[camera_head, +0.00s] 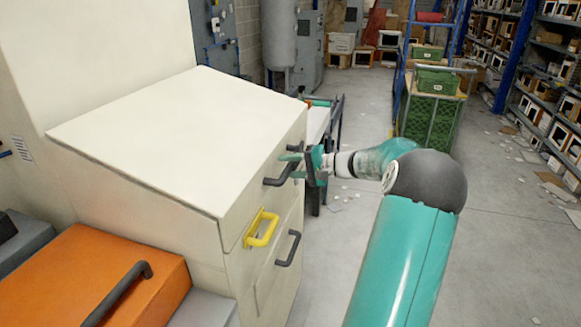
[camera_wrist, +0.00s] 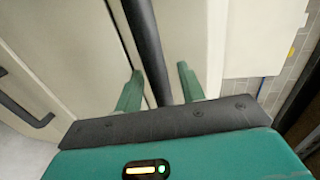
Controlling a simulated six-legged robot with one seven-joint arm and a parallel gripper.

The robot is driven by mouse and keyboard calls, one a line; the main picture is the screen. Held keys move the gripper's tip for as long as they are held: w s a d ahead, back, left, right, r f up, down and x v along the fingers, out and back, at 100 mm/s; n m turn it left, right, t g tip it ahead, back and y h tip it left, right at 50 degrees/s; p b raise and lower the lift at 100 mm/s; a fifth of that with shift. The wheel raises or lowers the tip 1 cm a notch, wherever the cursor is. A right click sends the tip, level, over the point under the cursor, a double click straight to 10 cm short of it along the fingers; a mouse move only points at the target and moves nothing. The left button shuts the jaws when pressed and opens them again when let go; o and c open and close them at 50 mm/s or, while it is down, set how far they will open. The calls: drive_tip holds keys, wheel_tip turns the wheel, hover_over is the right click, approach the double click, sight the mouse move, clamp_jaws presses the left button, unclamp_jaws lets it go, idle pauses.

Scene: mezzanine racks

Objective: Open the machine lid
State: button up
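The machine (camera_head: 150,140) is a large cream cabinet on the left of the head view, and its sloped lid (camera_head: 185,125) lies down. A dark bar handle (camera_head: 272,181) is on the upper front face, near the lid's far corner. My gripper (camera_head: 292,164) is at this handle, its green fingers pointing at the cabinet. In the wrist view the dark handle bar (camera_wrist: 147,40) runs between my two fingers, with a finger on each side. A narrow gap shows at the right finger; contact at the left finger is unclear. The fingers look open around the bar.
A yellow handle (camera_head: 262,228) and a lower dark handle (camera_head: 289,248) are on the same front. An orange box (camera_head: 95,280) with a dark handle stands at lower left. A green cart (camera_head: 432,108) and shelves (camera_head: 545,85) are farther back. Floor at right is mostly clear.

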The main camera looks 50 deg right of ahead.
clamp_jaws()
drive_tip(key=shift+r, duration=0.1)
